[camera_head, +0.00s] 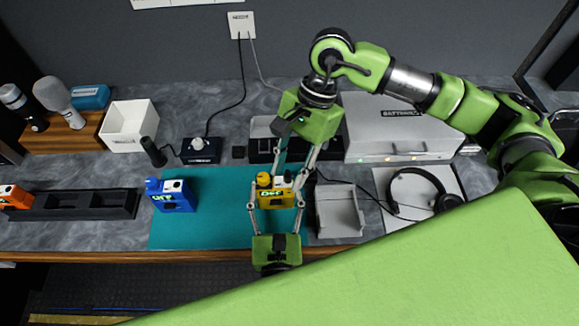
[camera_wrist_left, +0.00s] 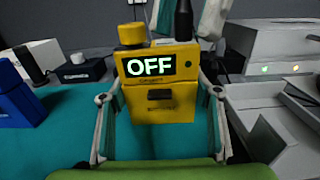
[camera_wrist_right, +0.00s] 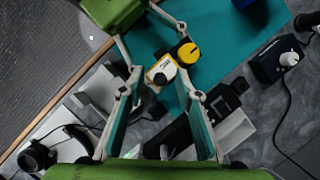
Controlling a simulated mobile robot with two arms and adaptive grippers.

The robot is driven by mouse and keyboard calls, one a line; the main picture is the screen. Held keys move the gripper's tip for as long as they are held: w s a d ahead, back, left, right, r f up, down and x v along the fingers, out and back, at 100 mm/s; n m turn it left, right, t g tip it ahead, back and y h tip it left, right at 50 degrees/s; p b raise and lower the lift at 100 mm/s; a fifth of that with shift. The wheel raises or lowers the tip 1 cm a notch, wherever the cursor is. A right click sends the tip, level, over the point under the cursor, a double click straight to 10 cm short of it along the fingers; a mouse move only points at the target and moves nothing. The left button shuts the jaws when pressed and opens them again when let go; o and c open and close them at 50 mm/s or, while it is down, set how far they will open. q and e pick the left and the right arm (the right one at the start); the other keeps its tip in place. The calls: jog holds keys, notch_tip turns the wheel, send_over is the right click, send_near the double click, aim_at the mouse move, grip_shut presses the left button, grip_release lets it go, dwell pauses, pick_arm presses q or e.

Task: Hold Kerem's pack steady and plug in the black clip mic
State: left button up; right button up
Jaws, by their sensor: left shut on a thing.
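The yellow pack (camera_head: 276,198) stands upright on the teal mat; its screen reads OFF in the left wrist view (camera_wrist_left: 158,98). My left gripper (camera_head: 276,206) reaches in from the front edge and is shut on this pack, one finger on each side. A black upright cylinder (camera_wrist_left: 183,22) shows at the pack's top right, beside the yellow knob (camera_wrist_left: 131,33); whether it is the clip mic's plug, and whether it is seated, I cannot tell. My right gripper (camera_wrist_right: 161,93) is above and behind the pack, fingers apart, nothing clearly held.
A blue pack (camera_head: 171,196) stands left on the mat; an orange pack (camera_head: 14,197) sits in a black rack (camera_head: 85,205). A grey tray (camera_head: 338,211) and a headset (camera_head: 425,190) are right. A grey case (camera_head: 398,130) stands behind. The mat between the packs is clear.

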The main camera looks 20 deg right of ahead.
jog(key=v, duration=1.2)
pick_arm(q)
jog(key=o, duration=1.3)
